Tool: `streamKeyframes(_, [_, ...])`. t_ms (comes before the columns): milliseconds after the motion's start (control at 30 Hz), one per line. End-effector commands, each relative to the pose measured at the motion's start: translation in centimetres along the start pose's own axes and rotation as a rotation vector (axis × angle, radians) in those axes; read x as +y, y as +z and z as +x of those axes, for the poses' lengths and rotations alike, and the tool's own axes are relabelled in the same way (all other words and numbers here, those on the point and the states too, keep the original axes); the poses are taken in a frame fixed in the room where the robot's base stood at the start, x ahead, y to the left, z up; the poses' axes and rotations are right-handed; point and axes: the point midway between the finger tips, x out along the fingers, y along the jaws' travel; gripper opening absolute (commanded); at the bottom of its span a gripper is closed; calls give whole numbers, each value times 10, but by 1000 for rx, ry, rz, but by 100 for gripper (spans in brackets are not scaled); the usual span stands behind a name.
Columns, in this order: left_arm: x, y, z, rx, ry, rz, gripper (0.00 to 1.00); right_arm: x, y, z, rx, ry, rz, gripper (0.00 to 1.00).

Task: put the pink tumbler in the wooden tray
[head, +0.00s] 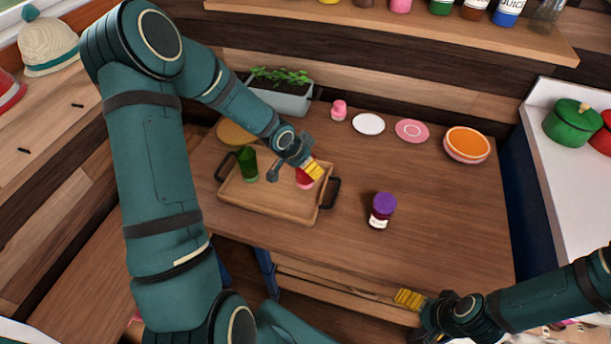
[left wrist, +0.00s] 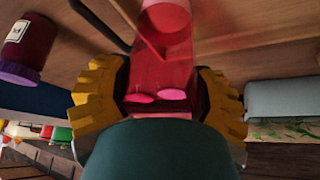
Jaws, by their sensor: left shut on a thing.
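The pink tumbler (head: 304,180) is a see-through reddish-pink cup, partly hidden by my left gripper (head: 314,171) in the head view. In the left wrist view the tumbler (left wrist: 163,65) sits between the two yellow fingers, which are shut on it. The wooden tray (head: 262,205) is a shallow tan tray with dark handles. The tumbler shows over the tray's right part, inside the rim as seen from the head; I cannot tell whether it touches the tray floor. My right gripper (head: 410,298) is at the table's front edge, away from the tray; its finger gap is unclear.
A green cup (head: 248,164) stands in the tray's left part. A purple-lidded jar (head: 381,210) stands right of the tray. A planter (head: 283,95), a small pink item (head: 339,110), plates (head: 368,124) and an orange bowl (head: 467,143) line the back. The table's right front is clear.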

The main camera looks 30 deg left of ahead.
Motion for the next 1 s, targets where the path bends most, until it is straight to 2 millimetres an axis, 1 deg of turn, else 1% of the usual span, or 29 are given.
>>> streamKeyframes(133, [0, 5, 11, 1, 0, 0, 20, 2, 2, 5, -4, 0, -1, 91])
streamKeyframes(233, [0, 13, 25, -1, 1, 0, 20, 4, 4, 11, -7, -1, -2, 91])
streamKeyframes(333, [0, 17, 34, 0, 0, 2, 20, 6, 4, 15, -9, -1, -3, 91])
streamKeyframes(567, [0, 17, 33, 1, -1, 0, 20, 5, 4, 13, -9, -1, -3, 91])
streamKeyframes(700, [0, 19, 36, 1, -1, 0, 20, 6, 4, 16, -8, -1, -3, 91])
streamKeyframes(733, [0, 19, 36, 0, 0, 0, 75, 6, 4, 16, -8, -1, -3, 91])
streamKeyframes(767, [0, 19, 35, 0, 0, -1, 85, 6, 4, 15, -8, -1, -3, 91])
streamKeyframes(800, [0, 19, 35, 0, 0, -1, 99, 6, 4, 15, -8, -1, -3, 91])
streamKeyframes(1000, [0, 19, 35, 0, 0, -1, 100, 6, 4, 15, -8, -1, -3, 91])
